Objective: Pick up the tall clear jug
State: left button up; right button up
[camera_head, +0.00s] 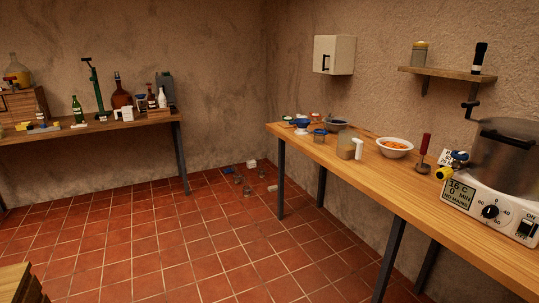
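A clear jug (345,147) with a white handle stands upright on the long wooden table at the right. Its lower part looks brownish, but I cannot tell whether that is contents or the wall showing through. The handle is on its right side. It is small in this view. Neither of my grippers is in view.
A large pot (503,150) stands nearer. Small items (240,179) lie on the tiled floor, which is otherwise mostly clear.

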aim_at(349, 146)
jog(key=i+j+z, duration=0.35)
jog(key=i, duration=0.25)
jog(key=i+j+z, duration=0.4)
jog(key=i+j, duration=0.1)
jog(key=j, duration=0.05)
